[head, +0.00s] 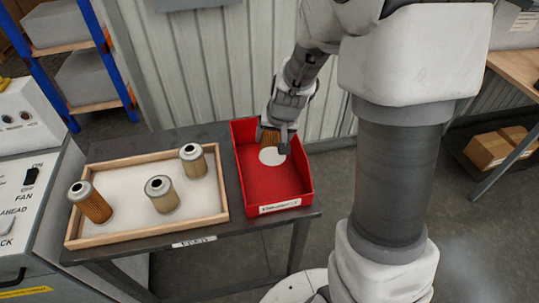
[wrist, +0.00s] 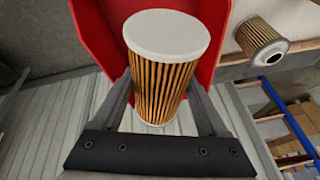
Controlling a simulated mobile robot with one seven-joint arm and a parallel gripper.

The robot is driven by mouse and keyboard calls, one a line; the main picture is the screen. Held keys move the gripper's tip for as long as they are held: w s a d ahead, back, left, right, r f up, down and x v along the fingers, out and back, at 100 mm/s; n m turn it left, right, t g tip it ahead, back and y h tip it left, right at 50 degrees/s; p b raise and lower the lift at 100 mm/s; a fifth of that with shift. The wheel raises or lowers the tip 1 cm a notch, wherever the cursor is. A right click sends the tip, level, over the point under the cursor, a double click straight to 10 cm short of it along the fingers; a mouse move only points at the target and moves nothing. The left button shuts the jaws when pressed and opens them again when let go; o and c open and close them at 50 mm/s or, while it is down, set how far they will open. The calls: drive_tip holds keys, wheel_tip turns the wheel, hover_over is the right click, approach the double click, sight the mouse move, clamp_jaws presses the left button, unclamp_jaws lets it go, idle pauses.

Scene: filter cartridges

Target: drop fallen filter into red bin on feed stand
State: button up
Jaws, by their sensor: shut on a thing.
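My gripper (head: 274,132) is shut on a filter (head: 271,156) with a white end cap and brown pleated side. In the wrist view the same filter (wrist: 162,80) sits between my two fingers (wrist: 160,100), its white cap facing away from the palm. In the head view it is over the back part of the red bin (head: 270,185), within its walls; I cannot tell its exact height above the floor. The bin stands on the right end of the dark feed stand (head: 265,218) and has a white label on its front. Its visible floor is empty.
A control panel (head: 25,195) is at far left. A corrugated wall (head: 200,70) stands close behind.

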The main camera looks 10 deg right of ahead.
drive_tip(key=shift+w+a+r+m, duration=0.1)
drive_tip(key=shift+w+r+m, duration=0.2)
drive_tip(key=shift+r, duration=0.35)
wheel_tip(320, 180, down, 6)
drive_tip(key=b, duration=0.4)
drive_tip(key=shift+b, duration=0.35)
drive_tip(key=o, duration=1.4)
drive_tip(key=shift+c, duration=0.2)
drive_tip(key=shift+r, duration=0.1)
drive_tip(key=p+v, duration=0.3)
drive_tip(key=v, duration=1.4)
drive_tip(key=shift+s+a+r, duration=0.1)
drive_tip(key=shift+a, duration=0.1)
